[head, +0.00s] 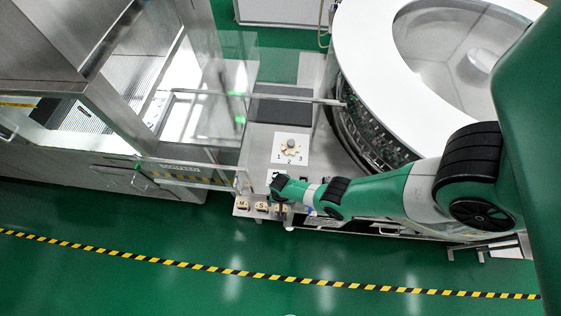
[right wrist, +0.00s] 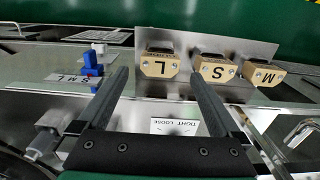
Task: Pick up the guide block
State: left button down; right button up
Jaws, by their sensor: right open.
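Three tan guide blocks lettered L (right wrist: 158,67), S (right wrist: 215,71) and M (right wrist: 264,76) sit in a row on a metal plate in the right wrist view. In the head view, blocks M (head: 242,204) and S (head: 261,206) show at the machine's front edge; the L block is partly hidden by my right arm. My right gripper (right wrist: 158,76) is open and empty. Its two fingers point toward the row, with the L block between the fingertip lines and the S block just right of the right finger. I cannot tell how far away they are. My left gripper is not in view.
A blue part (right wrist: 92,68) stands by an S M L label, left of the left finger. A dial plate (head: 290,149) marked 1, 2, 3 lies behind the arm. The round washer (head: 360,50) stands at right. The green floor (head: 120,290) in front is clear.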

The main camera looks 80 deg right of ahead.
notch_tip(320, 180, down, 5)
jog(key=b, duration=0.4)
jog(key=shift+a, duration=0.1)
jog(key=shift+r, duration=0.2)
jog(key=c, duration=1.4)
